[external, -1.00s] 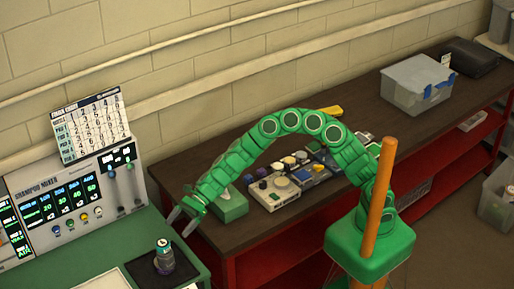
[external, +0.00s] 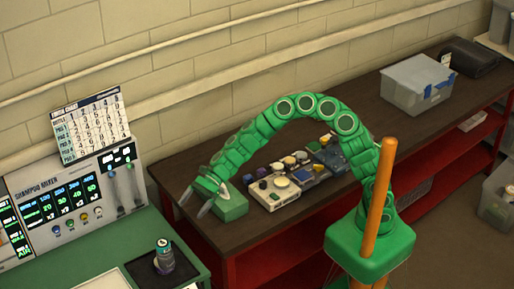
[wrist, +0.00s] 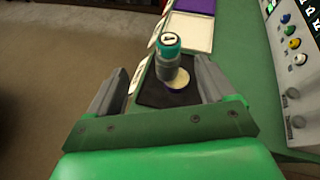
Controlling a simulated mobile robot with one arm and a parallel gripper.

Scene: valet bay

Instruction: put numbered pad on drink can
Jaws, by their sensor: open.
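A small upright grey cylinder, which I take as the drink can (external: 163,265), stands on a black mat (external: 143,271) at the lower left; it also shows in the wrist view (wrist: 167,72). A teal round piece with a white top and a dark mark, likely the numbered pad (wrist: 171,41), sits on the can's upper end. It shows in the external view too (external: 162,244). My gripper (external: 193,209) is open and empty, up and right of the can. In the wrist view my fingers (wrist: 161,66) appear spread either side of the can, apart from it.
The mixer panel (external: 75,209) with a chart (external: 91,128) stands behind the green counter.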

